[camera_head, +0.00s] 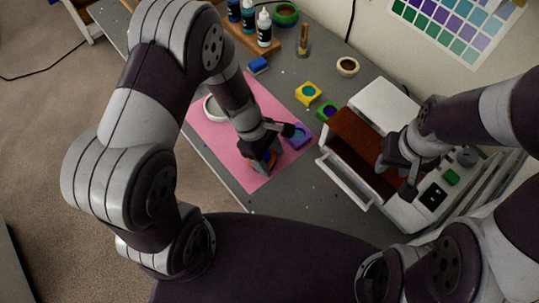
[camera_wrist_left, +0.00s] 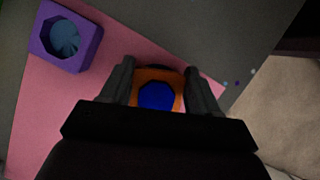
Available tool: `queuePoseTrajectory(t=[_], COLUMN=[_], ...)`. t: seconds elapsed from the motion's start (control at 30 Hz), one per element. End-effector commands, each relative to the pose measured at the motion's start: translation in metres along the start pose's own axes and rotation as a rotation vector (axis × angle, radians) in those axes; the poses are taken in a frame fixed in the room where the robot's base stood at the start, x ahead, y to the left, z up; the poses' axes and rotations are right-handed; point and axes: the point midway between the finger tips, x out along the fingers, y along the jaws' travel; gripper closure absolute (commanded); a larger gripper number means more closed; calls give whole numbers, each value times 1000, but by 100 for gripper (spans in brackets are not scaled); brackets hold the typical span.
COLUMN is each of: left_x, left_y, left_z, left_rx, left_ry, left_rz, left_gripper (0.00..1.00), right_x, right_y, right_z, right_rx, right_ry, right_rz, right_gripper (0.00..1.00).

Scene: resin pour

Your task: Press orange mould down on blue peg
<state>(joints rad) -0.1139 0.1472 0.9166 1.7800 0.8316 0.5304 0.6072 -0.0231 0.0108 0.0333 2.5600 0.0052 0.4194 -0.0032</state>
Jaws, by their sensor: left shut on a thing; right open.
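My left gripper (camera_head: 265,153) is low over the front part of the pink mat (camera_head: 245,174), shut on the orange mould (camera_wrist_left: 158,74). In the left wrist view the mould sits between the two dark fingers. A blue many-sided shape (camera_wrist_left: 156,97) fills its middle; I cannot tell whether this is the blue peg or a filling. In the head view the arm hides most of the mould, and whether it touches the mat cannot be told. My right gripper (camera_head: 397,177) is open and empty above the white unit at the right.
A purple mould (camera_wrist_left: 65,36) with a blue-grey middle stands near the left gripper, at the mat's edge. Yellow (camera_head: 308,94) and green (camera_head: 325,111) moulds stand behind it. A white unit (camera_head: 346,184) with an open brown interior is at right. Bottles (camera_head: 264,29) stand at the back.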

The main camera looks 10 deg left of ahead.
Motion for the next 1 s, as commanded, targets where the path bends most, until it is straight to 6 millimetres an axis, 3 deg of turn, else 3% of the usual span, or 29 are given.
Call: queuePoseTrajectory(t=[0.77,0.8,0.87,1.0], left_x=[2,2,2,2], left_y=[0,0,0,0], left_z=[-1,-1,-1,-1], left_rx=[0,0,0,0], left_ry=[0,0,0,0], left_rz=[0,0,0,0], left_gripper=[66,32,13,9], right_x=[2,2,2,2], right_y=[0,0,0,0], right_z=[0,1,1,1], right_rx=[0,0,0,0], right_ry=[-1,-1,-1,-2], right_rz=[0,0,0,0], right_gripper=[57,57,57,57])
